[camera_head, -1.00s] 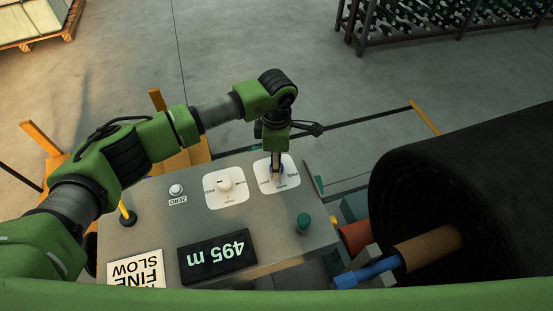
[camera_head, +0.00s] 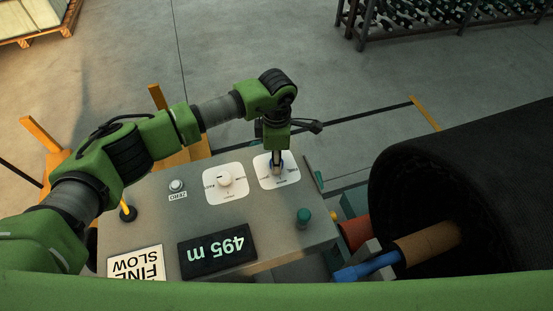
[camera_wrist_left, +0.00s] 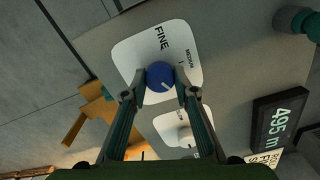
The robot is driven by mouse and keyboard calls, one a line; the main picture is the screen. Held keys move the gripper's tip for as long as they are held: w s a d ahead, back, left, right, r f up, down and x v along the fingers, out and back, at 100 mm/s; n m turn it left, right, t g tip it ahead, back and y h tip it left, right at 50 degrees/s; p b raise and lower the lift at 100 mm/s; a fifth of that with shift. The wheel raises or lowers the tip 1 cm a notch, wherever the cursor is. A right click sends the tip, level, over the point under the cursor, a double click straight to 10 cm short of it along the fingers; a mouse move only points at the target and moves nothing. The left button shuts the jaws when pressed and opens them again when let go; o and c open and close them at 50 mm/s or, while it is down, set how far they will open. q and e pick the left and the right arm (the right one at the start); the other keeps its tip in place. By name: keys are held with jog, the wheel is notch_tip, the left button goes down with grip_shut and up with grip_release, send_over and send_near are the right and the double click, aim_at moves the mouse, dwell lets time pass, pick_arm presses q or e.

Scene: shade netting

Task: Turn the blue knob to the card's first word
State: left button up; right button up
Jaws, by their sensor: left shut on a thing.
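The blue knob (camera_wrist_left: 159,76) sits on a white dial plate (camera_wrist_left: 137,52) on the grey panel. In the wrist view its pale pointer line points to the lower right, away from the word FINE and below MEDIUM. Any further label is hidden by a finger. My left gripper (camera_wrist_left: 160,80) is shut on the knob, one finger on each side. In the head view my left gripper (camera_head: 277,160) comes down on the knob from above. The card (camera_head: 137,262), upside down in the head view, bears the words FINE and SLOW. My right gripper is not in view.
A white knob (camera_head: 225,180) on its own plate sits beside the blue one. The panel also has a ZERO button (camera_head: 177,185), a 495 m display (camera_head: 217,251) and a green knob (camera_head: 303,217). A large black roll (camera_head: 460,180) stands to the right.

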pick_arm(q)
jog(key=n+b, duration=0.7)
jog(key=shift+f, duration=0.2)
jog(key=n+b, duration=0.5)
jog(key=shift+n, duration=0.4)
jog(key=n+b, duration=0.4)
jog(key=n, duration=0.2)
jog(key=shift+r+b, duration=0.1)
jog(key=shift+b, duration=0.2)
jog(key=n+b, duration=0.2)
jog(key=n, duration=0.1)
jog(key=shift+n, duration=0.4)
jog(key=shift+r+n+b, duration=0.2)
jog(key=shift+n+b, duration=0.6)
jog(key=shift+n, duration=0.6)
jog(key=o, duration=1.1)
